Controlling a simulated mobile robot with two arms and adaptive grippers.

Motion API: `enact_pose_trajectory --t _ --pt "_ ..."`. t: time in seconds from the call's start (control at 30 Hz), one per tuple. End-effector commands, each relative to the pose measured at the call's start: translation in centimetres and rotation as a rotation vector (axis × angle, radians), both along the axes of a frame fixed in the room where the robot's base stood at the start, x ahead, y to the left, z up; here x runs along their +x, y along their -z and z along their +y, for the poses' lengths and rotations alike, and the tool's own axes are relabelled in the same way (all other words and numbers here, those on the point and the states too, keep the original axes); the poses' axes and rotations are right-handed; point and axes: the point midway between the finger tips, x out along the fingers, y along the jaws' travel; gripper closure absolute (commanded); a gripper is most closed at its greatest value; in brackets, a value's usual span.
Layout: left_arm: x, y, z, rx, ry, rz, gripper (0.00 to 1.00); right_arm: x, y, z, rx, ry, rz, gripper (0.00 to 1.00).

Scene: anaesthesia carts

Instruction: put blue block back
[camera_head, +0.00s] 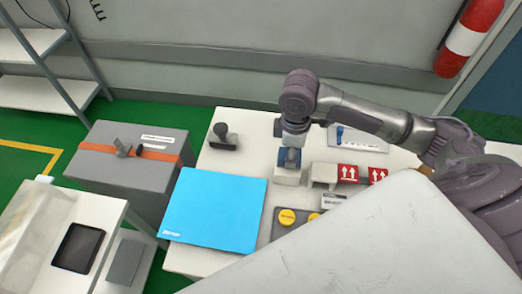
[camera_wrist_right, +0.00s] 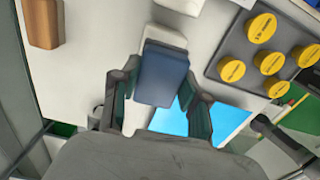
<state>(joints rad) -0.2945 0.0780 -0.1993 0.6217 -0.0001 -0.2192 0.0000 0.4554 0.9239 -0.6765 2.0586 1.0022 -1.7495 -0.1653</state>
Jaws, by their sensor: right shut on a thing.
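The blue block (camera_wrist_right: 161,75) lies between the two fingers of my right gripper (camera_wrist_right: 157,92), which is shut on it. In the head view the right gripper (camera_head: 290,157) is over the white table, and the blue block (camera_head: 282,160) is partly hidden by it. A white block (camera_head: 287,178) shows just below the blue block in that view; it also shows beyond the blue block in the wrist view (camera_wrist_right: 166,36). I cannot tell whether the two touch. My left gripper is not in view.
A blue folder (camera_head: 215,210) and a grey tray (camera_head: 284,229) with yellow discs (camera_head: 287,217) are on the table's near side. A black-handled stamp (camera_head: 221,137) stands to the left. Red arrow labels (camera_head: 347,173) are to the right. A wooden block (camera_wrist_right: 42,22) shows in the wrist view.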

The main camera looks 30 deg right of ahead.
Motion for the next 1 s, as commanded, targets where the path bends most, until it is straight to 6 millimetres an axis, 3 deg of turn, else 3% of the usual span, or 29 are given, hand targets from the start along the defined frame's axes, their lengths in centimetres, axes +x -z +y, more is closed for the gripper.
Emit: enact_pose_trajectory --t 0.1,0.33,0.6,0.8,1.0 --pt "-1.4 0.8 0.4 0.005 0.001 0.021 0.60 1.2 -1.0 -2.1 0.002 -0.174 -0.004 0.93" --pt "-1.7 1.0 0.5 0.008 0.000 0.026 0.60 2.2 -2.1 -3.3 0.018 -0.343 -0.006 0.93" --pt "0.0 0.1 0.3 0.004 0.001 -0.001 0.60 6.8 0.8 -0.7 0.022 -0.355 -0.006 0.93" --pt "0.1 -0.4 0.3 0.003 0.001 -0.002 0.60 10.4 3.4 1.4 0.020 -0.355 -0.005 0.93" --pt "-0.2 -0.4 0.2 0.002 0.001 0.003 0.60 12.1 4.6 2.2 0.018 -0.354 -0.006 0.93"
